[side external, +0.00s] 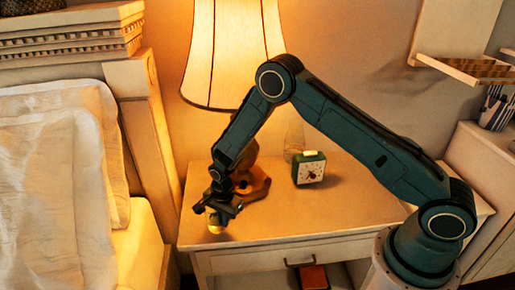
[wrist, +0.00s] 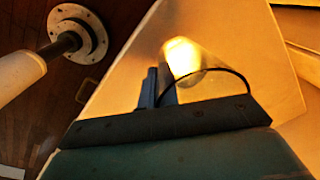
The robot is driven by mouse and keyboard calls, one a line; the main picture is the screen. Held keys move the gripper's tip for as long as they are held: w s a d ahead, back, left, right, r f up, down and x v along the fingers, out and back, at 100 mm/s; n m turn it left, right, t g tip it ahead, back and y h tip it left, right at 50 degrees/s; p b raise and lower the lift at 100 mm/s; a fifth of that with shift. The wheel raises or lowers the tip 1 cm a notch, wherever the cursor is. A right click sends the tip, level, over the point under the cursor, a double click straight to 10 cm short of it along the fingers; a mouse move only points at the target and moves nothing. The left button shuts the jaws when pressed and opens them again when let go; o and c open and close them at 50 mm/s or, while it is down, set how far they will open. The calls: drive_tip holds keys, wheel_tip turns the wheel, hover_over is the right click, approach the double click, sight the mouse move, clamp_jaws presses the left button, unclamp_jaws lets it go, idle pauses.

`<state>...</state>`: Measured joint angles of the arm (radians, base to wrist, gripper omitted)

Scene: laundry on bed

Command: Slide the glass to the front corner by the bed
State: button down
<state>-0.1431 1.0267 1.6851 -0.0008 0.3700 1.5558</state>
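The glass (side external: 216,223) stands on the nightstand (side external: 330,215) close to its front left corner, on the bed side. It holds something yellow that glows in the lamp light. In the wrist view the glass (wrist: 183,58) shows its bright inside and a dark curved rim, just beside my fingers. My gripper (side external: 217,207) is low over the table, right at the glass and partly covering it in the side view. In the wrist view my fingers (wrist: 158,88) look close together, to the left of the glass. Whether they touch it is hard to tell.
The lamp (side external: 235,60) with its wooden base (side external: 257,182) stands just behind my gripper. A green clock (side external: 309,169) and a clear vessel (side external: 294,140) are further right. The bed (side external: 60,190) is left of the nightstand. The table's front right is clear.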

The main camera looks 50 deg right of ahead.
sight(211, 229)
drive_tip(key=shift+w+a, duration=1.45)
drive_tip(key=shift+a, duration=0.05)
drive_tip(key=c, duration=1.6)
unclamp_jaws()
drive_tip(key=shift+o, duration=0.2)
drive_tip(key=shift+r, duration=0.1)
wheel_tip(211, 229, up, 14)
drive_tip(key=shift+s+f, duration=0.2)
drive_tip(key=shift+s, duration=0.2)
drive_tip(key=shift+r, duration=0.1)
